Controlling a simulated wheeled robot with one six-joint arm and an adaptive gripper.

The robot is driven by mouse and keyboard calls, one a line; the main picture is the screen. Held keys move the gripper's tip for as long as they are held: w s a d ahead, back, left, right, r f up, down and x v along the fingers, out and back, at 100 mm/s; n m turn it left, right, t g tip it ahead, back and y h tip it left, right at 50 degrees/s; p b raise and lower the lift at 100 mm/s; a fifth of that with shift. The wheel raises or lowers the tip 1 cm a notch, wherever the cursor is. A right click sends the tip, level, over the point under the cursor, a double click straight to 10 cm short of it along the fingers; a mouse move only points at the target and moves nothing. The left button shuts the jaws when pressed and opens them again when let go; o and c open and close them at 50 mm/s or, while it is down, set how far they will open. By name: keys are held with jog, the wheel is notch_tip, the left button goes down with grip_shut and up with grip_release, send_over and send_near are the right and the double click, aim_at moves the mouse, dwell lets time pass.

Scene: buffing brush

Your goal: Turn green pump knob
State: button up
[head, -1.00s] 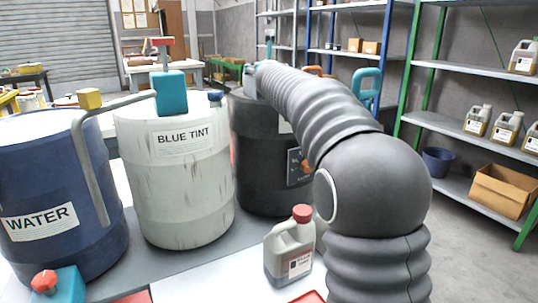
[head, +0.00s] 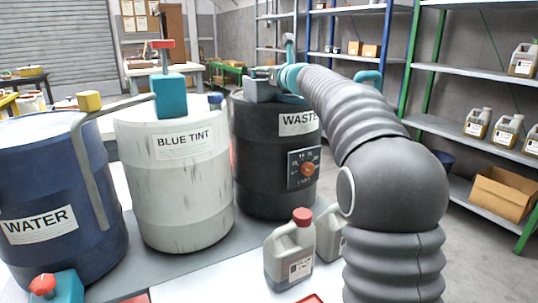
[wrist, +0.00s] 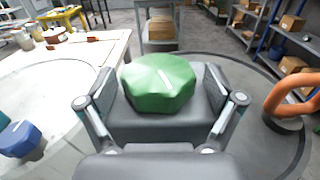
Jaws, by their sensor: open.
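The green pump knob (wrist: 160,80) is a faceted knob with a white stripe on top, seen in the wrist view. My gripper (wrist: 160,92) is open, with one finger on each side of the knob and small gaps at the sides. I cannot tell whether either finger touches it. In the head view the end of my arm is over the top of the black WASTE drum (head: 260,150). The green knob is not visible there.
A white BLUE TINT drum (head: 180,195) with a red-knobbed pump and a blue WATER drum (head: 55,180) stand left. Grey jugs (head: 290,255) stand in front of the black drum. An orange curved handle (wrist: 300,92) is close right of my gripper in the wrist view.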

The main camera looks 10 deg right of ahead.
jog(key=b+v, duration=0.2)
jog(key=v, duration=1.1)
jog(key=s+a+f+n+g+p, duration=0.1)
jog(key=s+a+f+n+g, duration=0.2)
jog(key=s+f+n, duration=0.3)
jog(key=s+a+f+n+g+p, duration=0.2)
jog(key=s+a+f+n, duration=0.4)
jog(key=s+n, duration=0.5)
jog(key=shift+s+a+g, duration=0.15)
jog(key=shift+s+g, duration=0.75)
jog(key=shift+s, duration=0.05)
jog(key=shift+f, duration=0.15)
